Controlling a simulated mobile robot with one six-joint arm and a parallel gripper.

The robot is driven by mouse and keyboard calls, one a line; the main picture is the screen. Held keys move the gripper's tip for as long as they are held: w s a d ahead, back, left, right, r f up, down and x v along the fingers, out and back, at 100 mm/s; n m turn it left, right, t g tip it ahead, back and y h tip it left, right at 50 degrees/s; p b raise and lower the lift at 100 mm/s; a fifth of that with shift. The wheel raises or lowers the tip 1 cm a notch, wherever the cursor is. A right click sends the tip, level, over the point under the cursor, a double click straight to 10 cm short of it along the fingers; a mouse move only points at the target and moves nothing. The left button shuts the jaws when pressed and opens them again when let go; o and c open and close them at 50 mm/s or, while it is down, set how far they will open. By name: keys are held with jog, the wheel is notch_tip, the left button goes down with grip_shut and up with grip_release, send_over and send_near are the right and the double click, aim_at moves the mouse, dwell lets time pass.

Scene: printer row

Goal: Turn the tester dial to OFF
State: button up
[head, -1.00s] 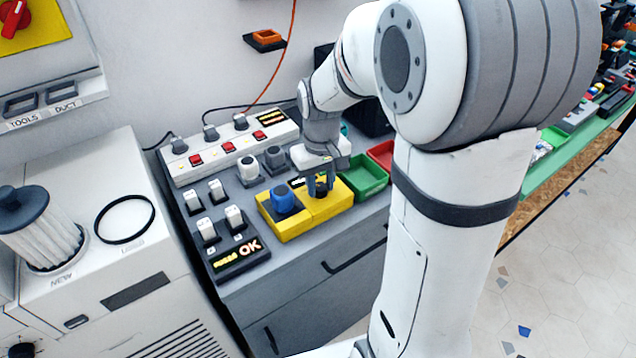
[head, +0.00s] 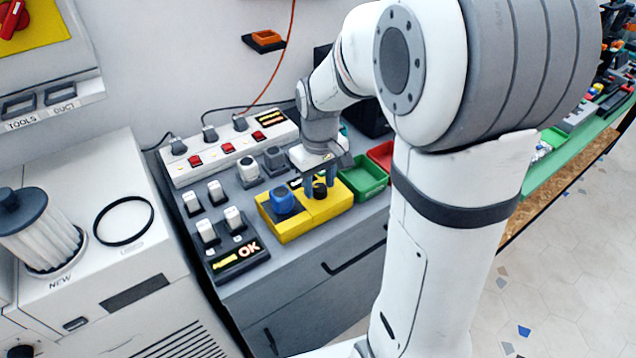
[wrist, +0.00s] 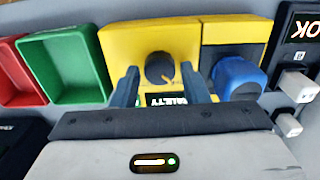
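The yellow tester (head: 331,208) sits on the grey bench top, with a black dial (head: 320,190) on its face. In the wrist view the dial (wrist: 159,68) has a thin pointer mark toward the lower right of the picture. A small dark label (wrist: 166,100) with light lettering is partly hidden below it. My gripper (head: 317,182) is above the tester. In the wrist view my gripper (wrist: 160,72) is open, one finger on each side of the dial with gaps between. I cannot read an OFF mark.
A blue knob-like part (head: 283,200) in a yellow housing adjoins the tester. Green (head: 362,180) and red (head: 381,154) bins stand to the right. White plugs (head: 206,230), a display showing OK (head: 238,260) and a power strip (head: 228,146) are close by on the left.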

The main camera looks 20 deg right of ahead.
aim_at(320, 187)
jog(key=shift+o, duration=0.9)
jog(key=shift+s, duration=0.1)
notch_tip(320, 187, up, 8)
jog(key=shift+f, duration=0.1)
jog(key=s+f+m+t, duration=0.1)
jog(key=s+m+t, duration=0.1)
jog(key=s, duration=1.2)
jog(key=shift+s+f+m+t, duration=0.2)
jog(key=shift+s+m+t, duration=0.1)
jog(key=shift+m, duration=0.6)
